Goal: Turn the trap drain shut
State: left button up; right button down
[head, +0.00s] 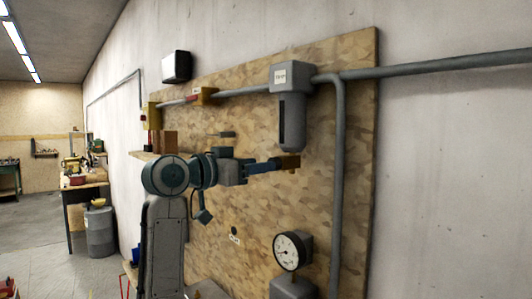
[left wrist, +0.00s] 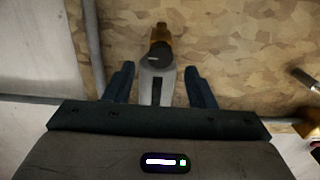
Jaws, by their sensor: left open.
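The trap is a grey cylinder (head: 291,118) with a small label on its head and a dark slot down its front, fixed to the wooden board. A brass drain piece (head: 291,161) sits at its lower end. My left gripper (head: 282,164) reaches from the left, its blue fingers close to the drain. In the left wrist view, the brass drain (left wrist: 160,42) and grey trap body (left wrist: 157,80) line up with the gap between the open fingers (left wrist: 159,69). The drain shows beyond the fingertips; I cannot tell whether they touch it. My right gripper is not in view.
A grey pipe (head: 430,65) runs along the wall into the trap, and another (head: 338,190) drops down the board (head: 350,60) on its right. A pressure gauge (head: 292,250) stands below. A small shelf (head: 146,156) is at the left.

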pick_arm(q)
jog(key=p+x, duration=0.1)
jog(key=x, duration=0.2)
jog(key=shift+w+d+f, duration=0.1)
jog(key=shift+w, duration=0.05)
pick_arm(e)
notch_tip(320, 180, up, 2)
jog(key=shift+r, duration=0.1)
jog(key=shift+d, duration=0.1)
pick_arm(q)
jog(key=c, duration=1)
jog(key=shift+o, duration=0.2)
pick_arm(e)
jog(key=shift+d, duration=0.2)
